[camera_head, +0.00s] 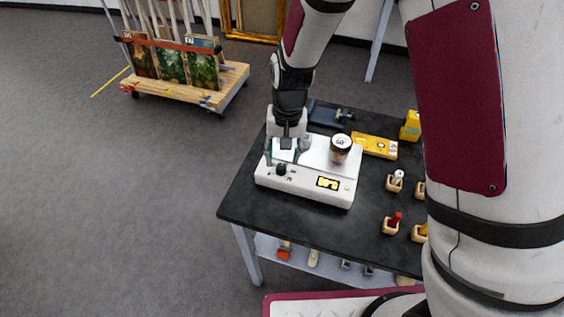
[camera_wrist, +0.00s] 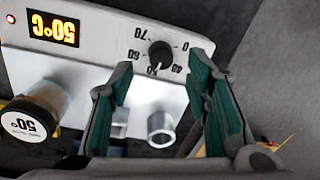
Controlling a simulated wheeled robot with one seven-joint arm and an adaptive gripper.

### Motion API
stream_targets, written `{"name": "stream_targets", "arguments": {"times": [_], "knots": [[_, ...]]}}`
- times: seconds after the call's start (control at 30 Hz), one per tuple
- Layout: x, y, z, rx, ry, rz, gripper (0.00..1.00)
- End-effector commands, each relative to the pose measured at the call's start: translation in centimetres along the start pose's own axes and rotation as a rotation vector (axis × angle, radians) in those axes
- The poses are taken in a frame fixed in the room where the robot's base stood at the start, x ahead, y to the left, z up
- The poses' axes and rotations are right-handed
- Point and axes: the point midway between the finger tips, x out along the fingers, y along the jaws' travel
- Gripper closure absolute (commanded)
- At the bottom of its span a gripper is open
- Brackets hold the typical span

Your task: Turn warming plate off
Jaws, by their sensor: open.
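The white warming plate (camera_head: 300,183) sits on the black table. Its front panel has a dark round knob (camera_head: 281,169) and a lit yellow display (camera_head: 328,183). In the wrist view the display (camera_wrist: 52,27) reads 50°C upside down, and a red light (camera_wrist: 10,18) glows beside it. The knob (camera_wrist: 160,54) has a scale around it with 0 at upper right and 70 at upper left; its white pointer is at about 50. My gripper (camera_head: 283,157) is open above the plate's front edge. In the wrist view its teal-padded fingers (camera_wrist: 163,68) are either side of the knob; contact cannot be told.
A lidded jar (camera_head: 340,148) marked 50° and a small metal cylinder (camera_wrist: 160,128) stand on the plate. A yellow level (camera_head: 375,145) lies behind at right. Small holders with a red-topped item (camera_head: 393,221) are to the right.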

Motion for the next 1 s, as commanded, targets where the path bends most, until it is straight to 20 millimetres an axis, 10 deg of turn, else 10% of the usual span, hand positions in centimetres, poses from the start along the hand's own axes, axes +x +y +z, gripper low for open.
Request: {"name": "stream_targets", "arguments": {"times": [0.63, 0.83, 1.0], "knots": [[4.0, 0.0, 0.0, 0.000, 0.001, -0.001, 0.56], [4.0, 0.0, 0.0, -0.001, 0.001, -0.001, 0.97], [4.0, 0.0, 0.0, -0.001, 0.001, -0.001, 1.00]]}}
